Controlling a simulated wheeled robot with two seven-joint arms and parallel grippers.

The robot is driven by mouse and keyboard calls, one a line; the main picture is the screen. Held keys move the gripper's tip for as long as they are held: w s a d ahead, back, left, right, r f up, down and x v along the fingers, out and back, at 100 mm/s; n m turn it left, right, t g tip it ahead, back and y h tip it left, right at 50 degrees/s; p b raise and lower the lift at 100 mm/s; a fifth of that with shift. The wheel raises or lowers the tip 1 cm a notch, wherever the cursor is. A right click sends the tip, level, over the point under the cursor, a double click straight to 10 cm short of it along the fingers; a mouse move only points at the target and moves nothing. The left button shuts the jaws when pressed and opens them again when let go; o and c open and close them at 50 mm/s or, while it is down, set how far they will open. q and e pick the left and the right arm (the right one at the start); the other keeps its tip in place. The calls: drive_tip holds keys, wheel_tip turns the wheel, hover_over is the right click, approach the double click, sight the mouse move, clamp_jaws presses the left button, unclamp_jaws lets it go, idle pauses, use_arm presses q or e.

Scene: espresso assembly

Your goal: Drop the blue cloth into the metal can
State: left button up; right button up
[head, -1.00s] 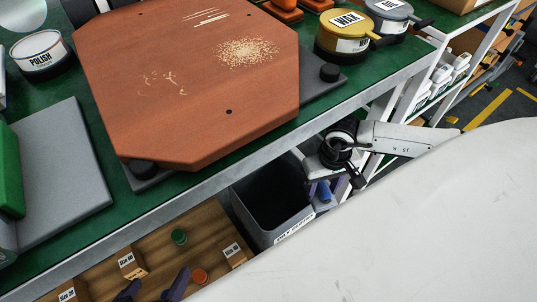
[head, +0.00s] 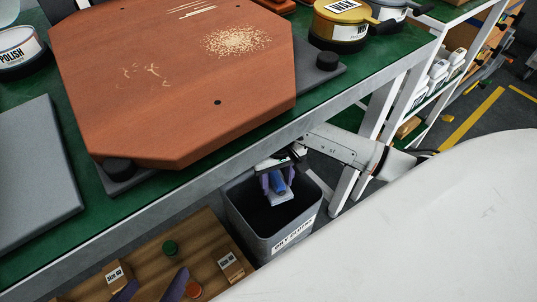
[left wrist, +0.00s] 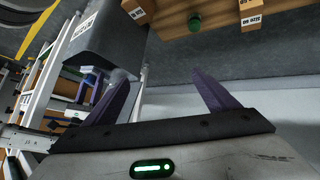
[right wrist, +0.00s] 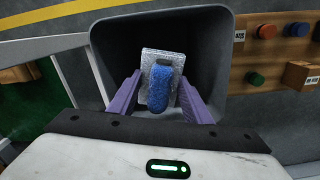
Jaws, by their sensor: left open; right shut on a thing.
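The metal can (head: 250,228) is a dark grey, open-topped bin with a white label, below the front edge of the green bench. My right gripper (head: 279,181) is over the can's opening, its purple fingers shut on the blue cloth (head: 278,187). In the right wrist view the blue cloth (right wrist: 160,90) sits between the fingertips against a pale speckled piece, with the can's dark interior (right wrist: 210,50) around it. I cannot tell how deep the cloth hangs. My left gripper (head: 150,289) is open and empty at the bottom of the head view, over the wooden board.
The wooden board (head: 205,240) beside the can carries a green knob (head: 170,247), an orange knob (head: 193,289) and labelled blocks (head: 231,265). The bench edge (head: 200,162) runs above the can. A white shelf frame (head: 375,135) stands to the right.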

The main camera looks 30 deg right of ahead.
drive_tip(key=shift+f+b, duration=0.35)
drive_tip(key=shift+f, duration=0.55)
use_arm(q)
drive_tip(key=shift+w+d+r+t+h, duration=0.15)
drive_tip(key=shift+d+r+t+h, duration=0.2)
drive_tip(key=shift+r, duration=0.2)
use_arm(e)
drive_tip(key=o, duration=1.1)
drive_tip(key=shift+c, duration=0.2)
